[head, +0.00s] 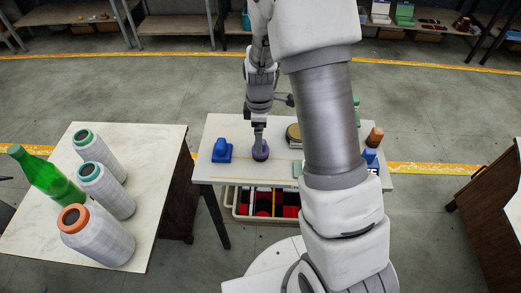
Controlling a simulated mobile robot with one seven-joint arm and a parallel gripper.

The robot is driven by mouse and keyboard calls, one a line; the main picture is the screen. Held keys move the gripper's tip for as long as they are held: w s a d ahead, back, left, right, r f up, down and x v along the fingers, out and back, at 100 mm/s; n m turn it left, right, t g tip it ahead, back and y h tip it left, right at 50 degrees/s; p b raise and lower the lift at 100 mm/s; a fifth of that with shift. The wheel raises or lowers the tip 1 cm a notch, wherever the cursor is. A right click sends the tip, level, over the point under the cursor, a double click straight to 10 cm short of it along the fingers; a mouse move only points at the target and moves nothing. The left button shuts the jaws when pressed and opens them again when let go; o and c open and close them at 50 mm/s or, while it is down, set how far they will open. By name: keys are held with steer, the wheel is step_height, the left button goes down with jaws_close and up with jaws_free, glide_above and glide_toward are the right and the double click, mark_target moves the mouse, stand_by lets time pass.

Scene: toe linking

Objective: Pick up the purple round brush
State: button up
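The purple round brush (262,153) stands on the white table (240,173) at its left-centre part, partly hidden by my gripper. My gripper (259,149) points down right at the brush, with its end overlapping the brush in the head view. I cannot tell whether the fingers touch the brush or whether they are open or shut, because they are small and seen from one side.
A blue object (222,151) stands left of the brush. A round tan-topped item (294,134) and a brown-topped bottle (375,137) are to the right, partly behind my arm. A tray of red and black items (240,214) sits below. Cones and a green bottle (47,178) stand on the left table.

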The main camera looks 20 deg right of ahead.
step_height(320, 180, down, 4)
steer(key=shift+s+d+r, duration=0.1)
steer(key=shift+s, duration=0.05)
steer(key=c, duration=1.5)
steer(key=shift+o, duration=0.2)
steer(key=shift+r, duration=0.1)
step_height(320, 180, up, 4)
steer(key=shift+d+r, duration=0.1)
steer(key=shift+r, duration=0.15)
steer(key=s+d+r+p, duration=0.1)
steer(key=s+d+r, duration=0.4)
steer(key=d, duration=0.5)
steer(key=shift+s+r, duration=0.25)
steer(key=shift+r, duration=0.4)
